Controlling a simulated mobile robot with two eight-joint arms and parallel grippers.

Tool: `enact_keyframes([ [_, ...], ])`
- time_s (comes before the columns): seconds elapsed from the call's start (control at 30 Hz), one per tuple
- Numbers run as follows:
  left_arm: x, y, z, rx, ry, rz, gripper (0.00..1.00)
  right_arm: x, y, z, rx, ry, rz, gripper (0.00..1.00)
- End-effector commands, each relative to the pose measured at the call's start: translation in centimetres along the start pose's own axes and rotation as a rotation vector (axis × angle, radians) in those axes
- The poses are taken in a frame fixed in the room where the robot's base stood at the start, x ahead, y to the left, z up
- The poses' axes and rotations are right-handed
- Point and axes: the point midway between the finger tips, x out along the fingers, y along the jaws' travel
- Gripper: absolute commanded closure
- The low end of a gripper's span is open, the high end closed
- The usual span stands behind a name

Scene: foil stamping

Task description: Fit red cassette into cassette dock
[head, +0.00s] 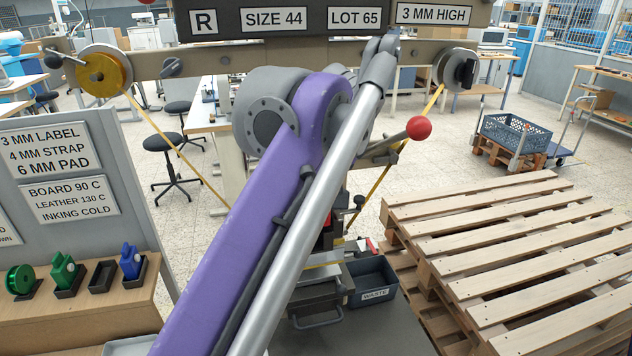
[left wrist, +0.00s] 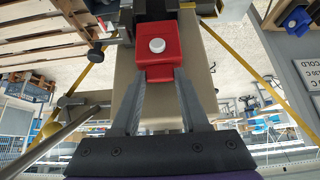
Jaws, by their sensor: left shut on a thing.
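The red cassette (left wrist: 170,52), with a round white knob on it, shows in the left wrist view at the top centre. My left gripper (left wrist: 161,76) is shut on its narrow near end. In the head view my purple arm hides the gripper and most of the cassette; a small red patch shows beside the arm, probably the cassette. Dark machine parts flank the cassette in the left wrist view. I cannot pick out the cassette dock or tell whether the cassette touches it. My right gripper is in neither view.
Yellow foil strips run down from the gold roll (head: 103,71) and the right spool (head: 455,69). A lever with a red ball (head: 418,127) sticks out right. A waste bin (head: 372,279) stands low beside the press. Green and blue cassettes (head: 131,262) sit on the left shelf; pallets (head: 500,235) fill the right.

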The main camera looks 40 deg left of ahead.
Motion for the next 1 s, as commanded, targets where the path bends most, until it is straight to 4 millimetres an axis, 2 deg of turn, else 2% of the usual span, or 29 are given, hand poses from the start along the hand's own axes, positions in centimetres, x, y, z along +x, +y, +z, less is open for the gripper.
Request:
enact_keyframes([
  [1.0,1.8,0.0,1.2,0.0,0.0,-0.001,0.98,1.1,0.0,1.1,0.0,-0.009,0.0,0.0],
])
